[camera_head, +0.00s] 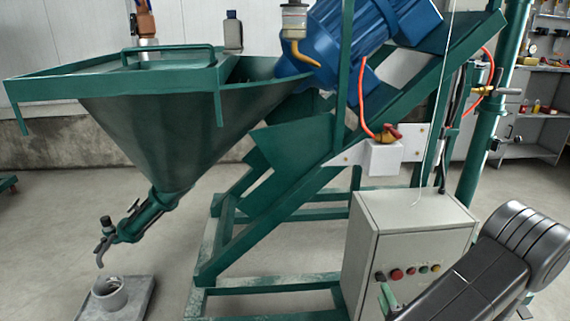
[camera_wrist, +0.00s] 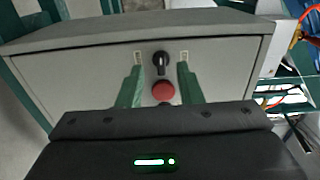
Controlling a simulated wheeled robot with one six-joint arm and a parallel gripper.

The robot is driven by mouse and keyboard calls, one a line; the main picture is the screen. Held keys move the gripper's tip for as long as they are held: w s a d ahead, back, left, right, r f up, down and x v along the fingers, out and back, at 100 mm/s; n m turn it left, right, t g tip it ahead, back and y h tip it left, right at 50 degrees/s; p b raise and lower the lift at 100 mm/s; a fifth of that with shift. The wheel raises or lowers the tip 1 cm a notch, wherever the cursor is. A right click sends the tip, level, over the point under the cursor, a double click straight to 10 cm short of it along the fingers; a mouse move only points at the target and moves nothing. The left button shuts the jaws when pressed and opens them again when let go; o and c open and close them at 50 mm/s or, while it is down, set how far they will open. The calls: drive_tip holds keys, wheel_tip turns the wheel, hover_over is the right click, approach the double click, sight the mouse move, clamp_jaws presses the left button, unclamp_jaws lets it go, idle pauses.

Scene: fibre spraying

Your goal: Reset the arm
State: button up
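My arm reaches in from the lower right of the head view. My gripper (camera_head: 387,290) is in front of the grey control box (camera_head: 411,226), near the left end of its row of buttons. In the wrist view my gripper (camera_wrist: 160,68) has its two green fingers spread apart. A black rotary knob (camera_wrist: 161,62) and a red button (camera_wrist: 163,91) show in the gap between the fingers. Nothing is held. I cannot tell whether a fingertip touches the panel.
A green hopper (camera_head: 152,128) on a slanted green frame (camera_head: 290,200) with a blue motor (camera_head: 345,40) stands left of and behind the box. A bucket (camera_head: 109,293) sits on a tray under the spout. Shelves (camera_head: 540,100) stand at the back right. Open floor shows at the left.

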sight(378, 281)
drive_tip(key=w, duration=0.2)
drive_tip(key=w+b, duration=0.1)
drive_tip(key=w, duration=0.1)
drive_tip(key=shift+w+a, duration=0.2)
drive_tip(key=shift+w, duration=0.1)
drive_tip(key=shift+w+r+p, duration=0.2)
drive_tip(key=shift+p, duration=0.2)
drive_tip(key=m+p, duration=0.3)
drive_tip(key=shift+r+m, duration=0.25)
drive_tip(key=shift+m, duration=0.15)
drive_tip(key=m+p, duration=0.1)
drive_tip(key=p, duration=0.1)
drive_tip(key=m+p, duration=0.2)
drive_tip(key=p, duration=0.1)
drive_tip(key=m+p, duration=0.2)
drive_tip(key=shift+d+r, duration=0.2)
drive_tip(key=shift+r, duration=0.05)
drive_tip(key=m+p, duration=0.5)
drive_tip(key=shift+d+r, duration=0.1)
drive_tip(key=shift+d, duration=0.1)
drive_tip(key=shift+d+m+p, duration=0.1)
drive_tip(key=shift+m+p, duration=1.2)
drive_tip(key=shift+m, duration=0.1)
drive_tip(key=shift+f, duration=0.2)
drive_tip(key=shift+r, duration=0.1)
